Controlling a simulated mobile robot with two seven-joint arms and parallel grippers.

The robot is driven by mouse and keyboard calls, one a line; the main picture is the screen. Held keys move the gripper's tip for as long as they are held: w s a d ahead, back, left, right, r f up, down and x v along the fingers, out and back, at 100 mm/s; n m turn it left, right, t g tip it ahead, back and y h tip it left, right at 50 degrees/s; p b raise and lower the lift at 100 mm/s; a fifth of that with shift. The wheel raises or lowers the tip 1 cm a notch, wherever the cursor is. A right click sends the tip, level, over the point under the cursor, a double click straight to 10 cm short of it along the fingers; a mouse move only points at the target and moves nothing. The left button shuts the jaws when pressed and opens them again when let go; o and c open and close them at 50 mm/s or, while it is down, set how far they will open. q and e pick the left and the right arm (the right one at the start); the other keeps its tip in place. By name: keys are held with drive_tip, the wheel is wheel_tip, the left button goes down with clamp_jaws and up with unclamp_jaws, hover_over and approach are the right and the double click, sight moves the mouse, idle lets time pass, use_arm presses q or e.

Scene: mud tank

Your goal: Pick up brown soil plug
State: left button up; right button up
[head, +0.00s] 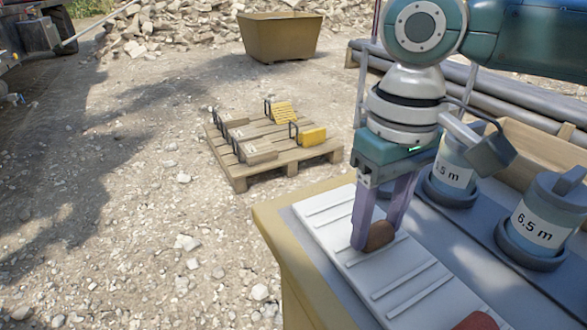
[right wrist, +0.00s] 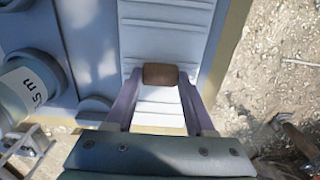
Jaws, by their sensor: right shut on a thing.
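The brown soil plug (head: 379,236) is between the fingers of my right gripper (head: 377,238), low over the white ridged tray (head: 323,214). In the right wrist view the plug (right wrist: 160,74) lies crosswise between the two purple fingertips of the right gripper (right wrist: 159,80), which are shut on it. I cannot tell whether the plug still touches the tray. A second, reddish-brown plug (head: 478,322) shows at the bottom edge of the head view, on the near end of the tray. My left gripper is not in view.
Two labelled canisters, one marked 6.5 m (head: 541,222) and another (head: 452,172), stand right of the tray on the table (head: 285,245). A pallet (head: 240,175) with handled blocks and a yellow bin (head: 280,38) are on the gravel behind. Open gravel lies left.

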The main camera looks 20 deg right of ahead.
clamp_jaws()
